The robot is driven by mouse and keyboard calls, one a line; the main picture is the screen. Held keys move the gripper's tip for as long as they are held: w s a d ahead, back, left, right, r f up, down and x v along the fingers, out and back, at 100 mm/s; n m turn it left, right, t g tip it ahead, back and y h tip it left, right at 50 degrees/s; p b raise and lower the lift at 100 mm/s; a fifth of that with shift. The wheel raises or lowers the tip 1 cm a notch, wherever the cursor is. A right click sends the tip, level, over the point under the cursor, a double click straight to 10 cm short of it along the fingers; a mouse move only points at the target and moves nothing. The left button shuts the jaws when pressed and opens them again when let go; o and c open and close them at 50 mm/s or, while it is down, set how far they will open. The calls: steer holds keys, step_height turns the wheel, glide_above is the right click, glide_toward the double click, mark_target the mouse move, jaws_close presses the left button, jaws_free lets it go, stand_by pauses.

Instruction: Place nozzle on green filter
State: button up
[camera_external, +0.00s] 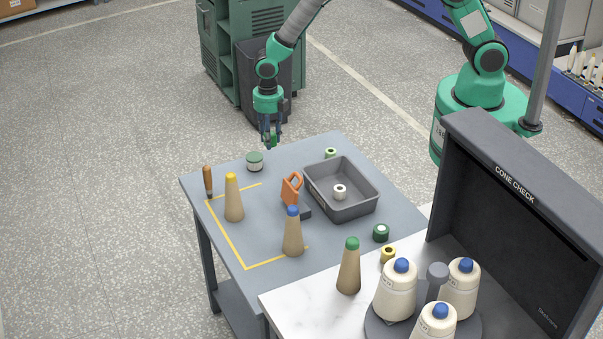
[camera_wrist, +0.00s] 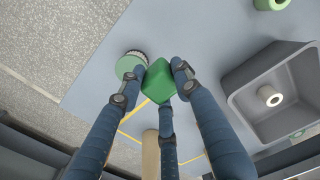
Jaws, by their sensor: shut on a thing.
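My gripper (camera_wrist: 158,75) is shut on a green, blocky piece (camera_wrist: 157,82), likely the nozzle, with three dark blue fingers around it. In the outside view my gripper (camera_external: 271,138) points down above the table's far edge, and the green piece shows only slightly between its fingers. A short round can with a green top (camera_external: 255,161), likely the green filter, stands upright on the table below and slightly left of my gripper. In the wrist view the can (camera_wrist: 129,66) lies just left of the held piece, partly hidden by a finger. The held piece appears apart from it.
A grey tray (camera_external: 367,205) holds a white bobbin (camera_external: 340,191). A green bobbin (camera_external: 330,152) stands behind it. Free tabletop surrounds the can.

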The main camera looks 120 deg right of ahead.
glide_above(254, 157)
steer(key=shift+d+f, duration=0.15)
steer(key=shift+f, duration=0.1)
stand_by(0.3)
steer(key=shift+f+b, duration=0.35)
steer(key=shift+f, duration=1.4)
steer(key=shift+f, duration=0.15)
steer(key=o, duration=1.2)
step_height(254, 157, up, 12)
steer(key=shift+r+p, duration=0.15)
steer(key=shift+p, duration=0.4)
